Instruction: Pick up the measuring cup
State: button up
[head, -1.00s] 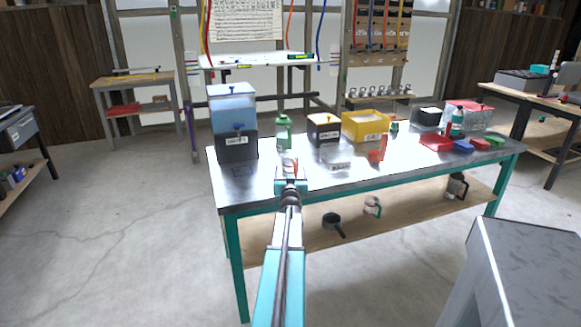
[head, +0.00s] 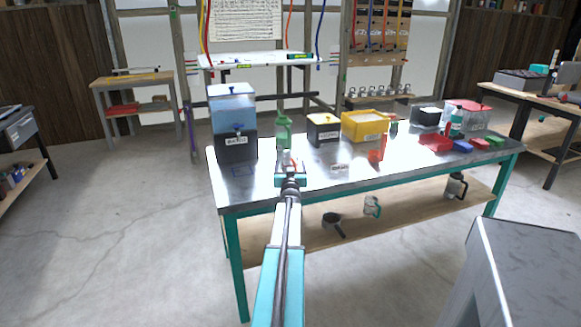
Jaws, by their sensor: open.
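On the lower shelf of the workbench (head: 330,182) are a clear cup (head: 372,206) with a grey-green handle, a dark cup (head: 333,223) with a long handle, and a dark-handled jug (head: 455,186) further right. The clear cup looks most like the measuring cup, but its markings are too small to tell. My gripper (head: 289,160) is open above the near left part of the bench top, higher than the shelf and to the left of these cups. My own arm hides part of the bench behind it. I see nothing held in the jaws.
A blue-topped dispenser (head: 233,120), a green bottle (head: 284,131), a black box (head: 323,129) and a yellow bin (head: 364,126) stand on the bench top. Red and blue pieces lie at its right. A grey metal block (head: 520,265) stands at front right. Floor at left is clear.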

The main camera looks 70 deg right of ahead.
aim_at(290, 159)
dwell(0.4)
jog(key=c, duration=1.1)
jog(key=shift+c, duration=0.2)
jog(key=shift+r, duration=0.8)
notch_tip(290, 159, up, 2)
jog(key=shift+r+p, duration=0.2)
jog(key=shift+p, duration=0.55)
jog(key=s+a+r+p, duration=0.1)
jog(key=s+a+p, duration=0.3)
jog(key=s+a, duration=0.7)
jog(key=shift+a, duration=0.35)
